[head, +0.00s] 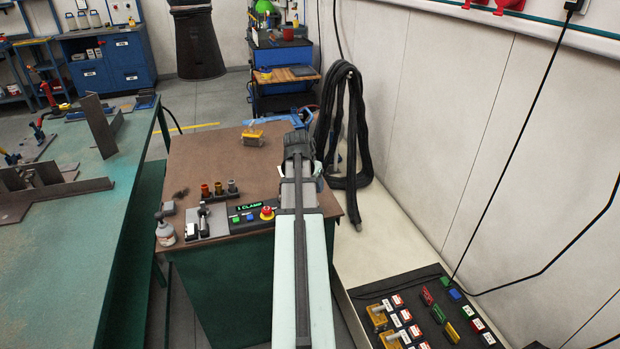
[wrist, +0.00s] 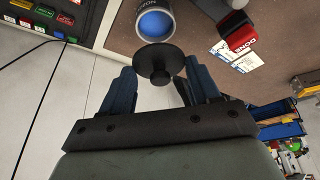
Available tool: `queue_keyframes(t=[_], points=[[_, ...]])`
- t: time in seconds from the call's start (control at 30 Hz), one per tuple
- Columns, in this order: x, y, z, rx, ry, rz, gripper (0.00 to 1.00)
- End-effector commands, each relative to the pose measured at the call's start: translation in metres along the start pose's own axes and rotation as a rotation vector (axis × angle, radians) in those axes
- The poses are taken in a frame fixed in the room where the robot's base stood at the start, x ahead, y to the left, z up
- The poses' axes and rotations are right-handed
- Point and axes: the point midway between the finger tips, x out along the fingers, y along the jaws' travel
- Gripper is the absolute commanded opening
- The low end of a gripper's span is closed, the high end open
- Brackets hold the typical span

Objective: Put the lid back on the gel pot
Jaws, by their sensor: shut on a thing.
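In the wrist view, the gel pot (wrist: 154,22) is a pale round pot with blue gel showing in its open mouth. The dark lid (wrist: 157,60), a round disc with a knob, is between the blue fingers of my gripper (wrist: 160,72), which is shut on it. The lid is close to the pot's rim and overlaps its near edge in the picture. I cannot tell whether they touch. In the head view my own arm hides the pot, the lid and the fingertips.
Black hoses (head: 345,120) hang at the right. Cards (wrist: 235,55) lie right of the pot.

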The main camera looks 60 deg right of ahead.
Motion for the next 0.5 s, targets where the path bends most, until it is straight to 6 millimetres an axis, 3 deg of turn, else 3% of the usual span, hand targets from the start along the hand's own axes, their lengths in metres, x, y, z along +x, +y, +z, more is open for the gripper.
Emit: queue_keyframes(t=[0.5], points=[[0.037,0.000,0.015,0.000,-0.001,0.001,0.33]])
